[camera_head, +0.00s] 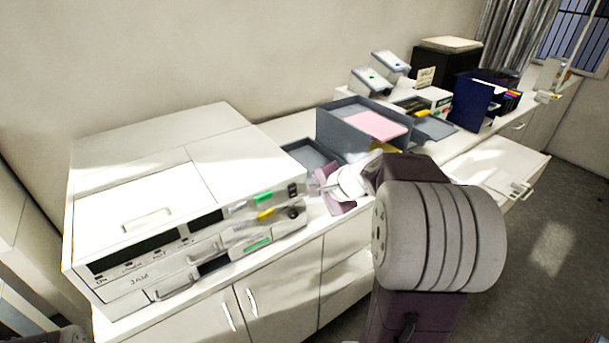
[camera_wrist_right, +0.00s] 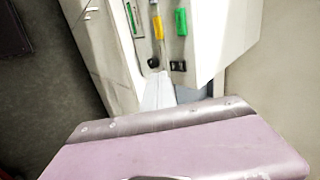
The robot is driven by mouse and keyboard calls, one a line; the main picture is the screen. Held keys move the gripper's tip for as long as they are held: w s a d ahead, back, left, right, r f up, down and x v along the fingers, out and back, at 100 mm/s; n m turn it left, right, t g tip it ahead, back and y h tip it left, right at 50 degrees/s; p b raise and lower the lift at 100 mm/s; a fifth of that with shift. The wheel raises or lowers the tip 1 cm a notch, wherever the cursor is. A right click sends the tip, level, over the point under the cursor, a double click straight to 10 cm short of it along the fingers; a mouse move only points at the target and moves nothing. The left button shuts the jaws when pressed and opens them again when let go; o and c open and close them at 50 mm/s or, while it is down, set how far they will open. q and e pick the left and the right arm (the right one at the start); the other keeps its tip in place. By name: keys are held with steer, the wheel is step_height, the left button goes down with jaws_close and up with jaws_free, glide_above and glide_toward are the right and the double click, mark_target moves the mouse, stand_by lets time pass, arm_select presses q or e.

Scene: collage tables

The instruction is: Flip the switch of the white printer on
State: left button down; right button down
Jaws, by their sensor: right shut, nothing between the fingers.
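The white printer (camera_head: 150,190) stands on the cabinet at the left, its front facing me. A small dark switch (camera_head: 292,190) sits at the right end of its front, above a round black knob (camera_head: 293,212). In the right wrist view the switch (camera_wrist_right: 178,66) shows beside the knob (camera_wrist_right: 153,62), below green and yellow tabs. My right gripper (camera_head: 313,194) is shut and empty, just right of the switch. In the right wrist view its pale fingertips (camera_wrist_right: 158,80) are close to the switch and knob; I cannot tell whether they touch.
A dark grey tray stack (camera_head: 340,125) with pink paper stands to the right of the printer. Card terminals (camera_head: 370,82) and a blue file holder (camera_head: 470,105) are farther back. The grey floor (camera_head: 555,220) at the right is open.

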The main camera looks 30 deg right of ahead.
mark_target(294, 197)
arm_select(q)
steer(key=shift+a+r, duration=0.1)
steer(key=shift+r, duration=0.3)
arm_select(e)
steer(key=shift+s+d+r+m+h, duration=0.15)
steer(key=shift+s+d+r+m, duration=0.1)
steer(key=shift+d, duration=0.3)
steer(key=shift+s+d+r+m+h, duration=0.15)
steer(key=shift+s+d, duration=0.1)
steer(key=shift+d, duration=0.25)
steer(key=shift+w, duration=0.1)
